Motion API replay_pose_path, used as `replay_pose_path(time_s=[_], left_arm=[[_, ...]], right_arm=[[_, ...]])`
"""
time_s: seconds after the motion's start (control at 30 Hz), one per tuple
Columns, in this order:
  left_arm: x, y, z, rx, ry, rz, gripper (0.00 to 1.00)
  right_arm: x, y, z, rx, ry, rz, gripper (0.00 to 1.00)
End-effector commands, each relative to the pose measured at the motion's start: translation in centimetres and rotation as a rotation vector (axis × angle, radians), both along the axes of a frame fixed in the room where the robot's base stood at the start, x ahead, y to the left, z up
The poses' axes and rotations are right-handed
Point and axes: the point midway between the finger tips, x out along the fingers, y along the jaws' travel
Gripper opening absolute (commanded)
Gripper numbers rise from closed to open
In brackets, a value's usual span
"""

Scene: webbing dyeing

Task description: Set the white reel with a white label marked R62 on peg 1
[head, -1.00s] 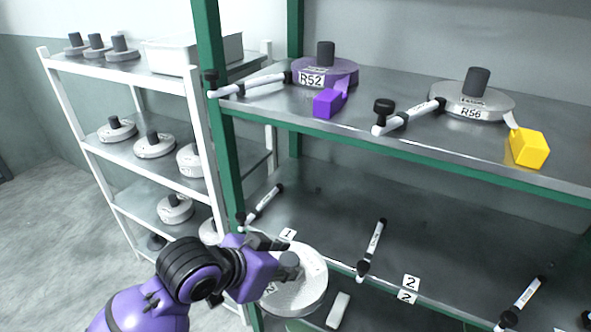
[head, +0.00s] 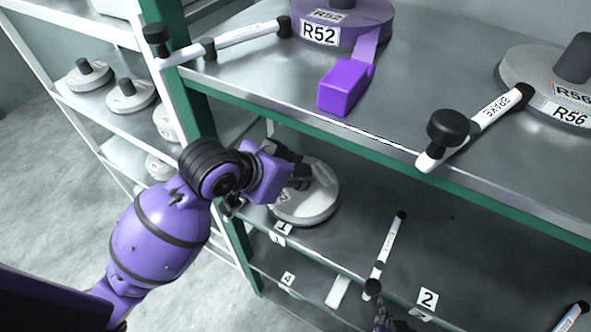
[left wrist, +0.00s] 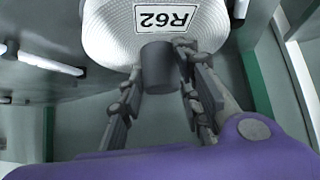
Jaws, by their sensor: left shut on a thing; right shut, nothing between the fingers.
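The white reel (head: 312,208) with a dark grey hub is in the head view at the left end of the lower shelf. The left wrist view shows its white label marked R62 (left wrist: 166,18) and its dark hub (left wrist: 159,68). My left gripper (head: 298,172) is shut on this hub; its fingers also show in the left wrist view (left wrist: 163,85). The reel is at the shelf's front edge by the label 1 (head: 278,239). I cannot tell whether it touches the shelf; peg 1 is hidden. My right gripper (head: 382,319) shows only slightly at the bottom edge, shut and empty.
The upper shelf (head: 400,100) overhangs, with a purple reel R52 (head: 358,28), a purple block (head: 343,88) and reel R56 (head: 540,85). A green post (head: 195,115) stands left of the reel. A white bar (head: 386,250) stands near label 2 (head: 427,299).

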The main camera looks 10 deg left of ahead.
Motion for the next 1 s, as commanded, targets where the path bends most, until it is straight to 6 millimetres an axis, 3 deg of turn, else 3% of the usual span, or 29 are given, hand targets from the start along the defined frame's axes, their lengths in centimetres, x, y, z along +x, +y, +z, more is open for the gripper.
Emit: replay_pose_path(time_s=[1.0], left_arm=[[7.5,-3.1,0.2,-0.003,-0.006,0.000,0.00]], right_arm=[[0.3,0.2,0.1,0.002,-0.005,0.003,0.00]])
